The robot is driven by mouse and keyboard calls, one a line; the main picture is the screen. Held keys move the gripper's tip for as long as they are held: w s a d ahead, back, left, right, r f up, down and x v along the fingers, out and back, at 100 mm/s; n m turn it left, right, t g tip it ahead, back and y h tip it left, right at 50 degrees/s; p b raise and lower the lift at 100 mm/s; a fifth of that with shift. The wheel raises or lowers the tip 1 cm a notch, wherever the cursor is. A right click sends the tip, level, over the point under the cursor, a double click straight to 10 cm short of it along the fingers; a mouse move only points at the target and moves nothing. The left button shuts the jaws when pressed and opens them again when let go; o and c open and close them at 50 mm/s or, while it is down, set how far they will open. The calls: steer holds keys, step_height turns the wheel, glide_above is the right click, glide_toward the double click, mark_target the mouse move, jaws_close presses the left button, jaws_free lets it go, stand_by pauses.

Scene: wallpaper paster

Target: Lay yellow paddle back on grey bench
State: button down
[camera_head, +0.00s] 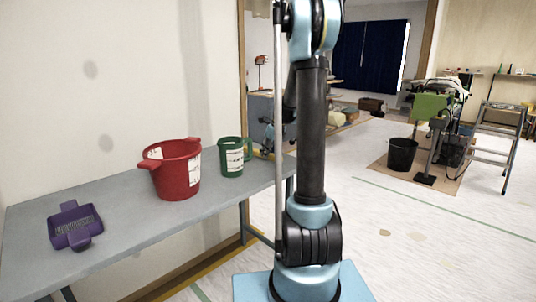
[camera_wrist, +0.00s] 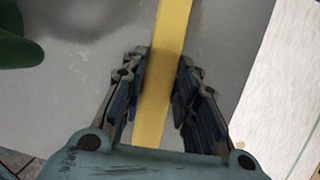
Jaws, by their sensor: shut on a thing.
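The yellow paddle (camera_wrist: 173,24) shows in the wrist view as a long flat yellow strip running up out of the frame; its far end is cut off. My gripper (camera_wrist: 165,58) is shut on it, with a finger on each side. The grey bench (camera_wrist: 85,85) lies below the paddle, and a soft shadow falls on it at the upper left. I cannot tell how high the paddle is above it. In the head view the bench (camera_head: 128,222) runs along the wall, and my arm hides the paddle.
A green jug (camera_head: 231,160), a red bucket (camera_head: 176,176) and a purple tray (camera_head: 76,229) stand on the bench. A green edge shows at the wrist view's upper left (camera_wrist: 17,50). The bench edge and pale floor (camera_wrist: 283,80) lie right of the paddle.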

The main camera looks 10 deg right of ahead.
steer(key=c, duration=1.2)
jaws_free()
steer(key=shift+c, duration=0.2)
steer(key=shift+f, duration=0.1)
steer(key=s+v, duration=0.1)
steer(key=v, duration=1.6)
steer(key=s+a+f+n+h, duration=0.1)
steer(key=s+a+f+n, duration=0.15)
steer(key=s+n, duration=0.65)
steer(key=s+a+f+n, duration=0.25)
steer(key=s+n, duration=0.25)
steer(key=s, duration=0.7)
steer(key=s+d+f+n+g+h, duration=0.1)
steer(key=s+f+n+h, duration=0.1)
steer(key=s+f+n, duration=1.2)
steer(key=s, duration=0.3)
steer(key=shift+s+f, duration=0.25)
